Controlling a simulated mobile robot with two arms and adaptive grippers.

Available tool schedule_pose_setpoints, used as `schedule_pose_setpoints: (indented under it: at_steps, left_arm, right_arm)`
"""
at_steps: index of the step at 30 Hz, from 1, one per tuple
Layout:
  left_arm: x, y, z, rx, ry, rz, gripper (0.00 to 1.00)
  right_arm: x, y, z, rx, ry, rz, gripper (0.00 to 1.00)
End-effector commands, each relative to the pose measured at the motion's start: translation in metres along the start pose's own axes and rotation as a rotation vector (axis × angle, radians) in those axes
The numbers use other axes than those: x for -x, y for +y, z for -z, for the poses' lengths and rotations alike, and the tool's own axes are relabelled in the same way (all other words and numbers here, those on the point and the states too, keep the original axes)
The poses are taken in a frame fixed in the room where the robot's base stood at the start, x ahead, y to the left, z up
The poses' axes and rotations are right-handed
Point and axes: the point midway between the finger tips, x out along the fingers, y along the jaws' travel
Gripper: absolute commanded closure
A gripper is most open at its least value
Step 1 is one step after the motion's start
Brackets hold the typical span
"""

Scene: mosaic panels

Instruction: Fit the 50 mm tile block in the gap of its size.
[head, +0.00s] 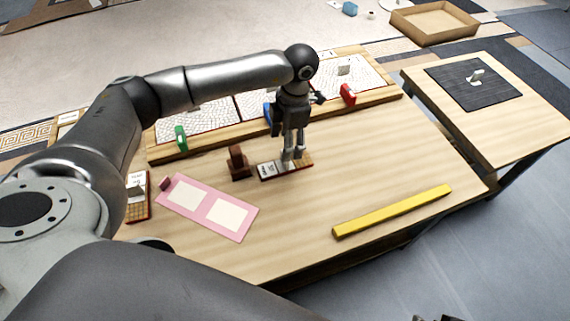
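A long tile block (270,170) with a white marked end and a brown tiled end lies near the table's middle. My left gripper (294,156) points down onto it, with its fingers at the block's middle. They hide its grip, and I cannot tell whether they are closed on it. A second tile block (139,208) with a grey knob lies at the left edge. Their size marks are too small to read. White mosaic panels (205,119) lie in a wooden frame along the back; my arm hides part of them. Dark parts at the bottom edge may be my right gripper (436,318).
A brown stamp-like object (238,163) stands left of the block. A pink sheet (204,207) and a yellow bar (392,211) lie in front. Green (181,138), blue (267,112) and red (348,94) pieces stand by the frame. A side table (520,120) holds a black mat.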

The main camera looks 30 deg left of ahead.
Motion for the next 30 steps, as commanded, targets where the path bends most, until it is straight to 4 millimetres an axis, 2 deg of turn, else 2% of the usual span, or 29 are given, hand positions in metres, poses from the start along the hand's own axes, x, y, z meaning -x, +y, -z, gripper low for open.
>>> schedule_pose_setpoints:
  at_steps: [9, 17, 30]
  left_arm:
    - [-0.045, -0.007, 0.002, 0.0, 0.002, 0.001, 0.36]
    - [-0.048, -0.007, 0.002, -0.001, 0.0, 0.0, 0.36]
    - [-0.047, -0.007, 0.001, -0.001, 0.0, 0.0, 0.91]
  right_arm:
    - [-0.008, 0.0, -0.003, 0.0, 0.0, 0.0, 0.73]
    - [-0.008, 0.0, -0.003, 0.0, 0.0, 0.0, 0.73]
    - [-0.008, 0.0, -0.003, 0.0, 0.0, 0.0, 0.73]
